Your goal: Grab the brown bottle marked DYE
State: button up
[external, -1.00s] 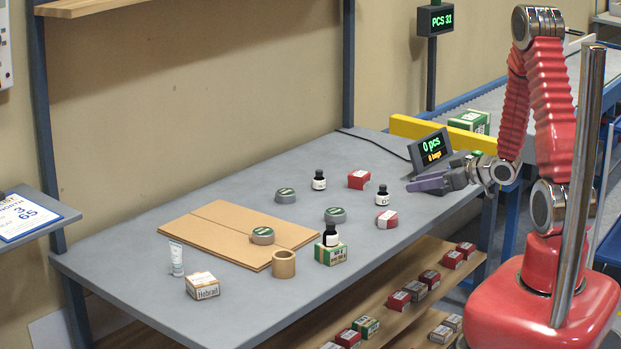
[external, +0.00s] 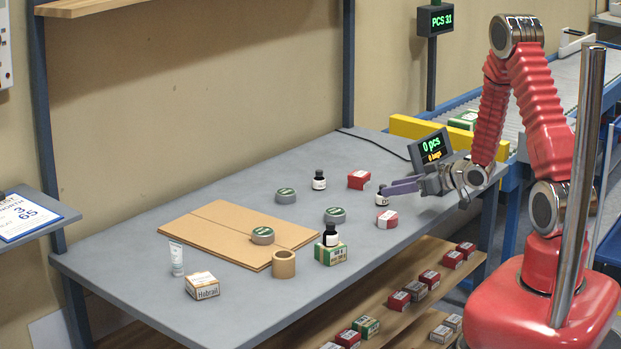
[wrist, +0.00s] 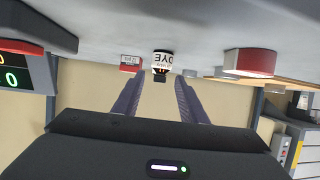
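The dark bottle with a white label reading DYE (wrist: 162,58) stands ahead of my gripper, upside down in the wrist view and centred between the fingers. In the external view this bottle (external: 382,200) is partly covered by a finger, and only part of its label shows. My gripper (external: 388,189) reaches in from the right, low over the table. In the wrist view my gripper (wrist: 157,92) is open, with its two purple fingers spread and nothing held. The fingertips look just short of the bottle; whether they touch it I cannot tell.
A red box (external: 359,180) and a red-and-white box (external: 387,220) sit either side of the bottle. Another dark bottle (external: 319,181) stands further left, and a third (external: 331,236) by a green box (external: 331,255). The display (external: 430,149) stands close behind my gripper.

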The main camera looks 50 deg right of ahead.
aim_at(384, 186)
jog(key=shift+x, duration=2.3)
jog(key=shift+r, duration=0.15)
jog(key=shift+c, duration=0.6)
grip_shut()
